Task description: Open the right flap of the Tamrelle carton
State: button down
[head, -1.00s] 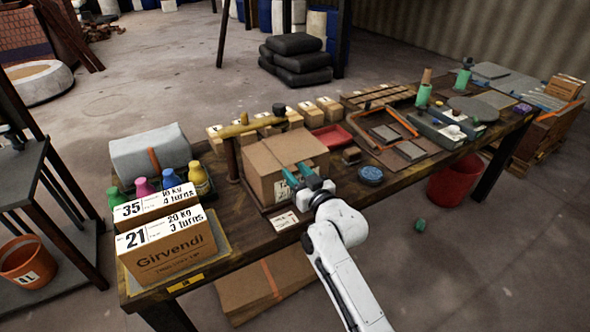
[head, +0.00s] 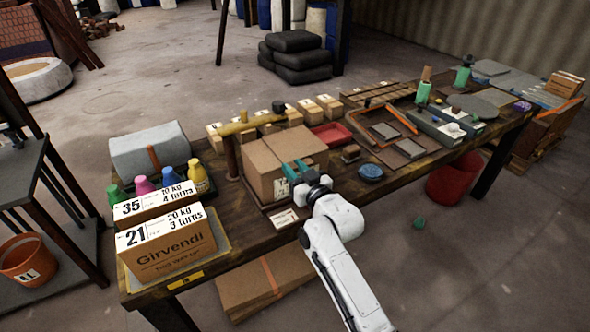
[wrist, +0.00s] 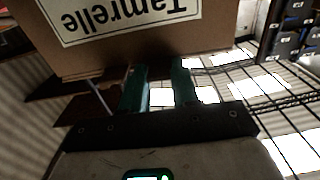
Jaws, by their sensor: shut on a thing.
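The Tamrelle carton (head: 266,176) is a brown box on the bench, with its top flaps looking flat in the head view. The right flap (head: 300,144) makes up the right part of the top. My gripper (head: 296,170) is at the carton's front right upper edge, its teal fingers shut on what looks like the edge of the right flap. In the wrist view my gripper (wrist: 160,84) is close below the carton (wrist: 140,55), whose Tamrelle label (wrist: 125,15) appears upside down. The exact grip is hard to make out there.
Left of the carton stand a yellow-topped post (head: 240,128), capped bottles (head: 197,178) and the Girvendi carton (head: 165,248). A red tray (head: 332,134), a small brown block (head: 351,153) and a blue round item (head: 371,172) lie to the right. Bench space in front is partly clear.

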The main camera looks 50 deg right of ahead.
jog(key=shift+r, duration=0.1)
jog(key=s+d+r+m+p, duration=0.1)
jog(key=d+r+m+p, duration=0.25)
jog(key=r+m, duration=0.2)
jog(key=s+d+r+m+p, duration=0.1)
jog(key=d+r+m+p, duration=0.1)
jog(key=r+m+p, duration=0.35)
jog(key=s+d+m, duration=0.3)
jog(key=d+m, duration=1)
jog(key=d, duration=0.1)
jog(key=shift+s+d+p, duration=0.25)
jog(key=shift+s+p, duration=0.1)
jog(key=shift+s, duration=0.05)
jog(key=shift+f, duration=0.15)
dwell(0.4)
